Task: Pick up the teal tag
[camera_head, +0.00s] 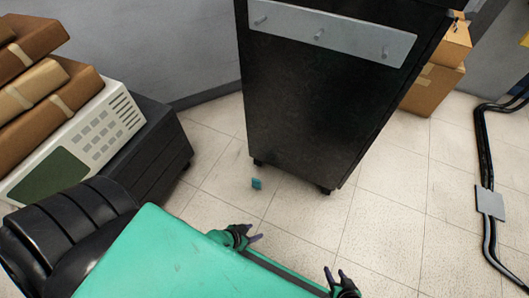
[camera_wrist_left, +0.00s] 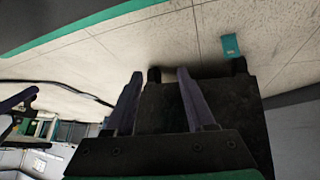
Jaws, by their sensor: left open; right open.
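The small teal tag (camera_head: 256,183) lies on the tiled floor in the head view, just in front of the black cabinet's left caster. It also shows in the left wrist view (camera_wrist_left: 231,46), beside a dark caster. My left gripper (camera_head: 256,231) is open and empty, below the tag in the head view and apart from it. Its two fingers show in the left wrist view (camera_wrist_left: 160,88) with nothing between them.
A tall black cabinet (camera_head: 310,110) on casters stands right behind the tag. Cardboard boxes (camera_head: 38,90) sit on a white slanted device (camera_head: 80,140) at the left. Black cables (camera_head: 483,150) with a grey plate (camera_head: 490,202) run along the right. The floor (camera_head: 390,215) between is clear.

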